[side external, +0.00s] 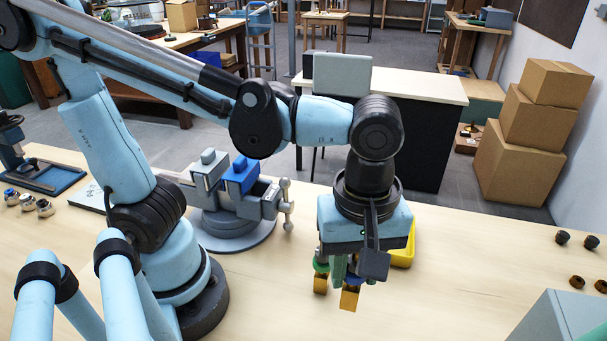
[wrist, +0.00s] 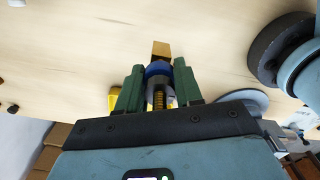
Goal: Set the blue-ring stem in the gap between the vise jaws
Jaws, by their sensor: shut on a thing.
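The blue-ring stem is held between the two green fingers of my gripper (wrist: 159,92). In the wrist view its blue ring (wrist: 158,69), brass block end and threaded shaft show. In the side view its brass end (side external: 349,298) hangs below my gripper (side external: 338,272), the fingers partly hidden by the wrist housing. A second brass block with a green band (side external: 320,283) shows just left of it; I cannot tell whether it touches my gripper. The vise (side external: 268,203) stands left of and behind my gripper, on a round grey base. It has a grey block and a blue block on top; the jaw gap is not clearly visible.
A yellow tray (side external: 404,252) is behind my gripper. Several dark knobs (side external: 577,282) lie at the right, near a grey box (side external: 565,322). Metal fittings (side external: 28,202) lie at the far left. The table between the yellow tray and the right-hand knobs is clear.

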